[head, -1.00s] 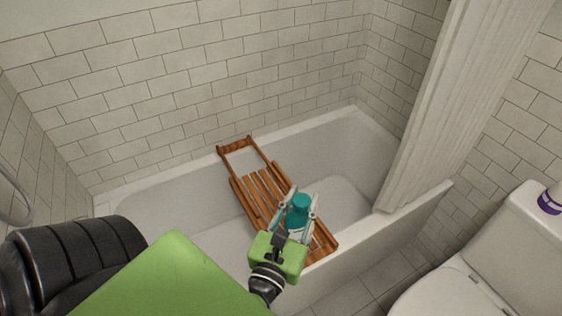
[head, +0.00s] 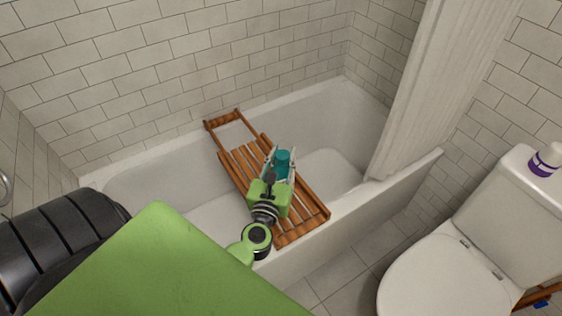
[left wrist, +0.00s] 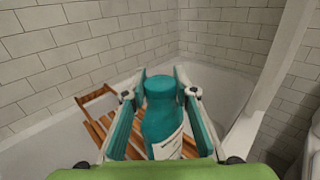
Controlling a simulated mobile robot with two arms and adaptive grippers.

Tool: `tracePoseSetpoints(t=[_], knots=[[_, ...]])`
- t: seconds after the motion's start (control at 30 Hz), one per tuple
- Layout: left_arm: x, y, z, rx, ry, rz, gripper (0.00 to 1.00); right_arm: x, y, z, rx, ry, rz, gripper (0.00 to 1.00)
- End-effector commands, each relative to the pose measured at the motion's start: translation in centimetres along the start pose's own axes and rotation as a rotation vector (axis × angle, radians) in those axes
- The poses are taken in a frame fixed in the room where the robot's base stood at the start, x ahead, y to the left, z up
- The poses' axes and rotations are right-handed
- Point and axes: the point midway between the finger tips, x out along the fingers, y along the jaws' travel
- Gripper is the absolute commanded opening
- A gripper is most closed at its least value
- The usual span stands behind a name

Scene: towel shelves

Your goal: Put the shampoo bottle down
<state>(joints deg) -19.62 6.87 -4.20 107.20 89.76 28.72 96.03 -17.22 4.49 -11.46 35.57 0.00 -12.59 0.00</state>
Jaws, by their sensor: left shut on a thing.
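A teal shampoo bottle (head: 282,163) with a white label is held upright between the fingers of my left gripper (head: 281,162), over the wooden bath caddy (head: 239,160). In the left wrist view the bottle (left wrist: 161,117) stands between both teal-padded fingers (left wrist: 160,104), which are shut on it. The caddy's slats (left wrist: 94,132) show behind and below it. The bottle's base is hidden, so I cannot tell whether it touches the slats. My right gripper is not in view.
The caddy lies across the white bathtub (head: 417,170). A white curtain (head: 437,80) hangs at the tub's right end. A toilet (head: 440,270) stands at the right, with a white and purple bottle (head: 543,161) on its tank. Bare slats lie around my gripper.

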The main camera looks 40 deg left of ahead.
Motion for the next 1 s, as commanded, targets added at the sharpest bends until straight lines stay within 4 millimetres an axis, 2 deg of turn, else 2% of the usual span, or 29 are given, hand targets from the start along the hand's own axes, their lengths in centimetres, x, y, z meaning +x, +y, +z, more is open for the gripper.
tracePoseSetpoints(t=[0.1,0.43,0.7,1.0], knots=[[1.3,0.5,-1.6,0.003,-0.005,0.0,0.0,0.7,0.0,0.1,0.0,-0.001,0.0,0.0],[3.1,1.1,-3.8,0.004,-0.005,0.0,0.0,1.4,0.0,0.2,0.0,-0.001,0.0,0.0],[2.9,1.0,-6.4,0.001,-0.004,-0.001,0.0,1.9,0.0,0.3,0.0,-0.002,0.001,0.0],[2.9,1.0,-6.5,-0.001,-0.004,0.0,0.0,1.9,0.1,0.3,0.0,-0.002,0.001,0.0]])
